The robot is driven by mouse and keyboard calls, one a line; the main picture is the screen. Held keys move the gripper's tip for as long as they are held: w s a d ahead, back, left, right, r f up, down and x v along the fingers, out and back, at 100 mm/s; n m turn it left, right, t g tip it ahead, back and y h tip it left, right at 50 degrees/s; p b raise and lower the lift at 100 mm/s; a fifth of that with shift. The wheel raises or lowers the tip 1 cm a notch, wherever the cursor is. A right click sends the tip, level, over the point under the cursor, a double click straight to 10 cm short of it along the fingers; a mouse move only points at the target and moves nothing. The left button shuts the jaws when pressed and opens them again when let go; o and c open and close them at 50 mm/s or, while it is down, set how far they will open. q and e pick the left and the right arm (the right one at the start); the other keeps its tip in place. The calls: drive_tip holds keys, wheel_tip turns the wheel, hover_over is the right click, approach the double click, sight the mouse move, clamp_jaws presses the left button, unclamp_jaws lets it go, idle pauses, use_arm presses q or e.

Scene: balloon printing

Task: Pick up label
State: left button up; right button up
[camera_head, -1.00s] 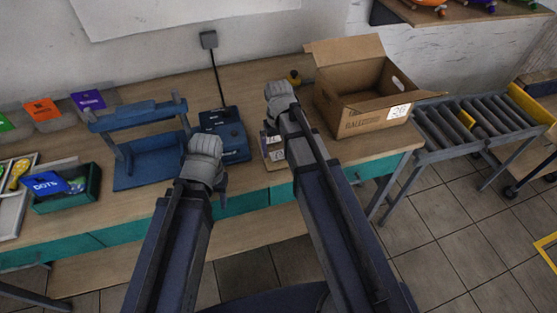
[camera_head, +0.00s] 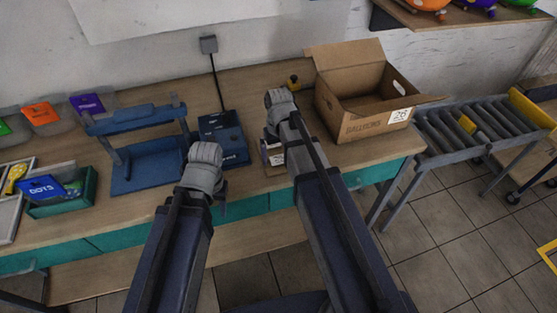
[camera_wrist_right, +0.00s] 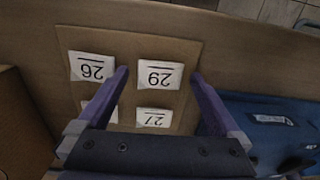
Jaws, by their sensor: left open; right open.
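A brown sheet (camera_wrist_right: 118,45) carrying white number labels lies on the table in the right wrist view. Labels 26 (camera_wrist_right: 91,67), 29 (camera_wrist_right: 158,75) and 27 (camera_wrist_right: 153,118) appear upside down; another is mostly hidden behind the left finger. My right gripper (camera_wrist_right: 159,77) is open and empty, with its fingers over the sheet on either side of label 29. In the head view the sheet (camera_head: 272,158) is partly hidden by my right gripper (camera_head: 281,105). My left gripper (camera_head: 206,168) is in front of the blue devices; its fingers are hardly visible.
A blue device (camera_head: 222,135) stands left of the sheet and a blue frame (camera_head: 152,165) farther left. An open cardboard box (camera_head: 350,124) with a numbered label stands right. A green bin (camera_head: 75,195) holds blue packets. A roller conveyor (camera_head: 450,135) is beyond the table's right end.

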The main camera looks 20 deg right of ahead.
sight(278, 160)
drive_tip(key=c, duration=1.3)
wheel_tip(278, 160, up, 10)
drive_tip(key=p, duration=0.9)
drive_tip(key=shift+f+p, duration=0.25)
drive_tip(key=shift+p, duration=0.05)
drive_tip(key=shift+a, duration=0.15)
